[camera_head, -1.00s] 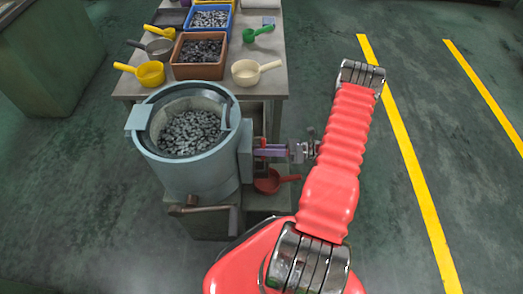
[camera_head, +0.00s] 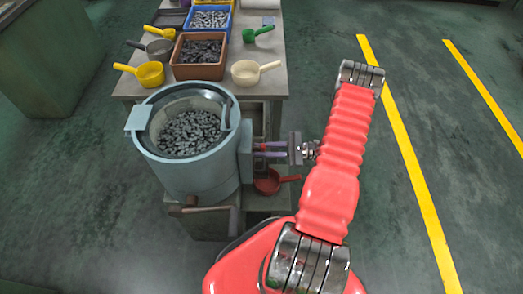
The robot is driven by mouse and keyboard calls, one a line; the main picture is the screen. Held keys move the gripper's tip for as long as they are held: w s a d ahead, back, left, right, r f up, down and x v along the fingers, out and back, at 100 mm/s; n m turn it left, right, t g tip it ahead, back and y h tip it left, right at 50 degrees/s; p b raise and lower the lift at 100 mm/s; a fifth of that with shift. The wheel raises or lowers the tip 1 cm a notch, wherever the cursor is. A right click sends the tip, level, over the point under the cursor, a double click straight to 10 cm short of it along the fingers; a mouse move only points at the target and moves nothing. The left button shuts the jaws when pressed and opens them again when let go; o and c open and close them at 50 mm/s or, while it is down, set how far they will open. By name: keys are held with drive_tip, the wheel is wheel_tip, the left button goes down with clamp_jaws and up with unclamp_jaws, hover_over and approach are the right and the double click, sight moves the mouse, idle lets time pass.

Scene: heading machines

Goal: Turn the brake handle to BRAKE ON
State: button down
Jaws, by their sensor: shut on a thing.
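The large grey-blue round drum (camera_head: 200,165) stands at centre left, full of grey metal pieces. A grey box (camera_head: 245,158) sits on its right side. My gripper (camera_head: 262,150) reaches in from the right with its purple fingers at this box. It is shut on the brake handle there. The handle is small and mostly hidden between the fingers, so its exact angle and any BRAKE ON marking cannot be read. The two fingers show one above the other.
A table (camera_head: 272,85) behind holds a brown crate (camera_head: 178,71), a blue crate (camera_head: 188,27) and several scoops. A red scoop (camera_head: 268,184) lies just below my gripper. A brown-ended bent bar (camera_head: 190,208) sticks out at the drum's front. Floor right of my arm is clear.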

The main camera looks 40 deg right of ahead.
drive_tip(key=shift+w+d+n, duration=0.15)
drive_tip(key=shift+d+n, duration=0.1)
drive_tip(key=shift+n, duration=0.95)
drive_tip(key=c, duration=1.6)
unclamp_jaws()
drive_tip(key=shift+a, duration=0.15)
drive_tip(key=shift+c, duration=0.2)
drive_tip(key=v, duration=1.4)
drive_tip(key=shift+a, duration=0.1)
